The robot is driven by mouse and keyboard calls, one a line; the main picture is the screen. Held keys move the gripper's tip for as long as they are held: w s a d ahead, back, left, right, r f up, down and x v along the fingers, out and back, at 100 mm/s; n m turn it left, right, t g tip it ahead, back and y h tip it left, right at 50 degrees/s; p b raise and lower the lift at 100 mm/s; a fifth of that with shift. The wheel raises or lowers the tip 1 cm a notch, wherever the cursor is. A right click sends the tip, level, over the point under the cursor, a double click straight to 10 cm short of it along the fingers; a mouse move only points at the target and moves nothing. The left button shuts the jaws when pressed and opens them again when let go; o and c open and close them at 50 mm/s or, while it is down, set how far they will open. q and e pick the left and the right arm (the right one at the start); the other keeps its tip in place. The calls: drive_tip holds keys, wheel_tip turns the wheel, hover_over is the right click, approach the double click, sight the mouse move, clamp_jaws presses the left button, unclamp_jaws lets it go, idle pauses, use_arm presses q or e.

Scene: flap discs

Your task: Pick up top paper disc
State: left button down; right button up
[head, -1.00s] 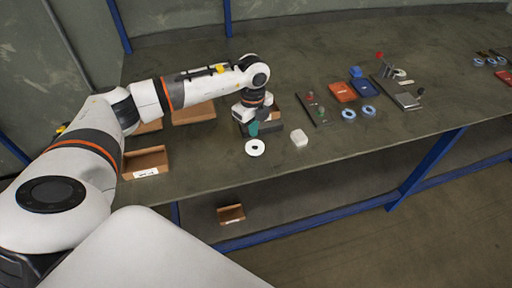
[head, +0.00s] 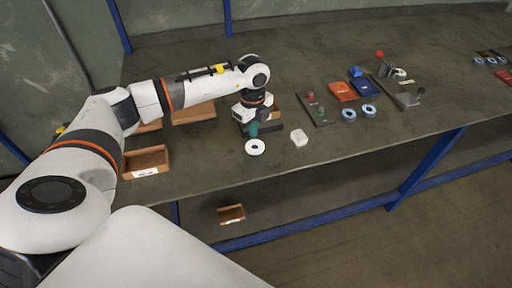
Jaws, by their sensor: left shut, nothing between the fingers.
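A white paper disc (head: 255,147) with a dark centre hole lies near the table's front edge. I cannot tell whether other discs lie under it. My left gripper (head: 253,132) points down just behind the disc, its teal fingers close to the disc's far rim. It is shut and holds nothing. I cannot tell whether the fingertips touch the disc. My right gripper is out of view.
A brown bin (head: 146,161) is at the left.

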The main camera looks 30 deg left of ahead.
sight(255, 147)
use_arm(q)
drive_tip(key=shift+f+b, duration=1)
drive_tip(key=shift+f, duration=0.55)
idle(0.5)
drive_tip(key=shift+s+d+f+p, duration=0.1)
drive_tip(key=shift+s+d+p, duration=0.3)
drive_tip(key=shift+s+d, duration=0.4)
idle(0.7)
wheel_tip(255, 147, up, 6)
drive_tip(key=p, duration=0.4)
drive_tip(key=shift+w, duration=0.1)
